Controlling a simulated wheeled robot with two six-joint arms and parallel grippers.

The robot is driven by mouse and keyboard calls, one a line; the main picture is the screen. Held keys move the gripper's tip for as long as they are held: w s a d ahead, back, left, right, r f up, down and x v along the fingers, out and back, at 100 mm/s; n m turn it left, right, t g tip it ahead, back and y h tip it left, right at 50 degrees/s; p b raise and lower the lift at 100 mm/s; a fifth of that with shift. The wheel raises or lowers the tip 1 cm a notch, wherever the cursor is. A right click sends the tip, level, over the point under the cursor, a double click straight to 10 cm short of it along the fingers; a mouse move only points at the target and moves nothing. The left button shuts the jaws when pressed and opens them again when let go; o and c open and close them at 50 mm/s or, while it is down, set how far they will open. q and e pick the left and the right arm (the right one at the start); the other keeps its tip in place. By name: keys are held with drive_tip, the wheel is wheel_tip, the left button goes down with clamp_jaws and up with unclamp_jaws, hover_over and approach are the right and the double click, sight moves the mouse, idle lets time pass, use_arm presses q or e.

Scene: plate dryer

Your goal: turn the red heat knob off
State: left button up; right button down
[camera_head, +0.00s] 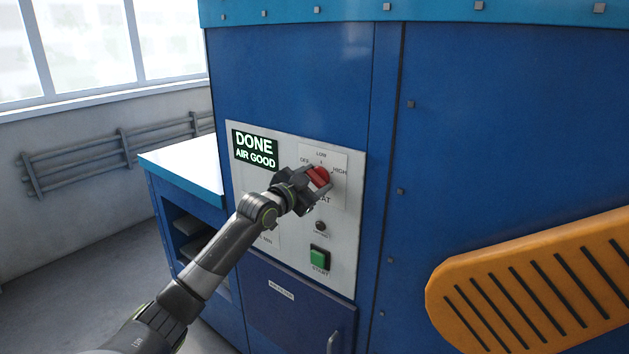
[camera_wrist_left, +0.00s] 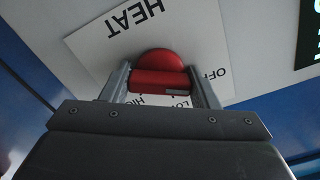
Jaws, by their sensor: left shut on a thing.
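The red heat knob (camera_head: 319,176) is on the white control panel, among the labels OFF at left, LOW above and HIGH at right. My left gripper (camera_head: 304,187) is at the knob from the lower left, shut on it. In the left wrist view the red knob (camera_wrist_left: 160,80) sits between the two fingers of the left gripper (camera_wrist_left: 162,88), one at each end of its bar. A pale mark shows near the bar's right end, on the side of the OFF label. The exact setting is hard to tell. My right gripper is out of view.
The panel's display (camera_head: 255,149) reads DONE, AIR GOOD. A green start button (camera_head: 319,257) and a small dark button (camera_head: 320,227) are below the knob. An orange slotted part (camera_head: 540,285) juts in at right.

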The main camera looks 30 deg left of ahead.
use_arm(q)
drive_tip(key=shift+f, duration=0.1)
drive_tip(key=o, duration=1)
drive_tip(key=shift+s+a+p, duration=0.1)
drive_tip(key=shift+s+p, duration=0.35)
drive_tip(key=shift+p, duration=0.05)
drive_tip(key=shift+s+a+p, duration=0.2)
drive_tip(key=shift+s+p, duration=1.25)
drive_tip(key=shift+s, duration=1.3)
drive_tip(key=shift+s+a+p, duration=0.2)
drive_tip(key=shift+s+p, duration=1.3)
drive_tip(key=shift+s, duration=1.2)
drive_tip(key=shift+s+a+p, duration=0.2)
drive_tip(key=shift+s+p, duration=1.25)
drive_tip(key=shift+s, duration=1.3)
